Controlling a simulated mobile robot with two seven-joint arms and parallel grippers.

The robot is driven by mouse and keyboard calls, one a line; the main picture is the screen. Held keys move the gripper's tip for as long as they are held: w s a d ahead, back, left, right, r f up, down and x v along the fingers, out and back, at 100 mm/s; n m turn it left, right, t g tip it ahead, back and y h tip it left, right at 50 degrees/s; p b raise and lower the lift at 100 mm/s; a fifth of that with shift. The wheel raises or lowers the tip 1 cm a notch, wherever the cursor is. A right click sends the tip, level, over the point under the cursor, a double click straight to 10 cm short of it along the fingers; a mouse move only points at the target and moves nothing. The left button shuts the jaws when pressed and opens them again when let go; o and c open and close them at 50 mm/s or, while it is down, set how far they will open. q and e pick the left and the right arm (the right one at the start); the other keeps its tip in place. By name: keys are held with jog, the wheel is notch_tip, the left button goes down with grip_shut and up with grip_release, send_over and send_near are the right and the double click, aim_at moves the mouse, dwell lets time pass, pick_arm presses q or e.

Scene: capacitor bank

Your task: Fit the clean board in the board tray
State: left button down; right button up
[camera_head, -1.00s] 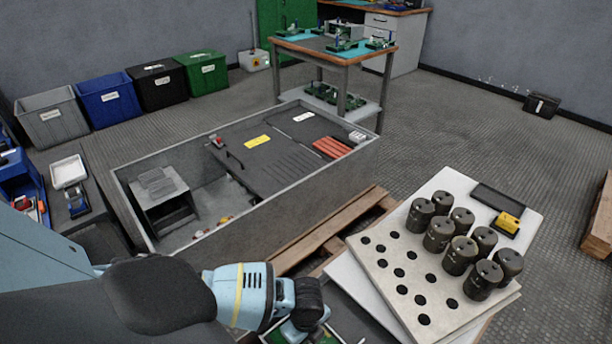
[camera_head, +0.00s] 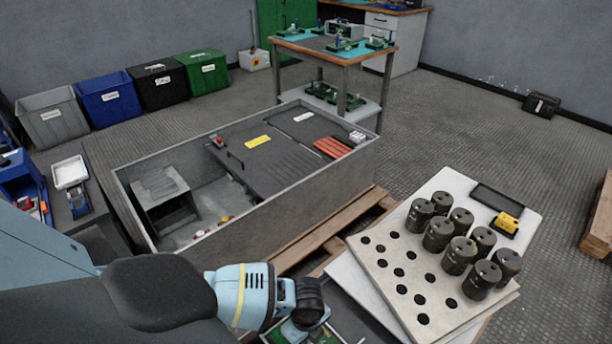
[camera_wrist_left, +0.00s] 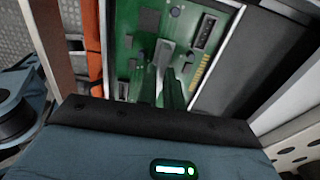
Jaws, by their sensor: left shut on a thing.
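The green board (camera_wrist_left: 140,50), carrying dark chips and a row of gold contacts, fills the upper middle of the left wrist view. My left gripper (camera_wrist_left: 168,88) is shut on the board, with its fingers over the board's middle. A light grey frame edge (camera_wrist_left: 216,55) runs along the board's right side, with a dark panel (camera_wrist_left: 258,60) beyond it, apparently the board tray. In the head view the board (camera_head: 330,336) shows only as a green strip at the bottom edge, mostly hidden by my left gripper. Whether it sits flat in the tray, I cannot tell. My right gripper is out of view.
A pale plate with holes (camera_head: 385,270) and several dark capacitors (camera_head: 460,255) stands just right of my left gripper. A large grey open cabinet (camera_head: 280,195) lies behind it on a wooden pallet (camera_head: 335,232). A workbench (camera_head: 340,52) with more green boards stands at the back.

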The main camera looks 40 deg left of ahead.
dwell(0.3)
pick_arm(q)
jog(key=shift+f, duration=0.6)
jog(key=shift+f, duration=0.1)
dwell(0.9)
jog(key=c, duration=1.5)
grip_release()
jog(key=shift+o, duration=0.2)
notch_tip(320, 180, up, 6)
jog(key=shift+w+r+p, duration=0.1)
jog(key=shift+r+p, duration=0.1)
jog(key=shift+p, duration=0.6)
jog(key=shift+r, duration=0.75)
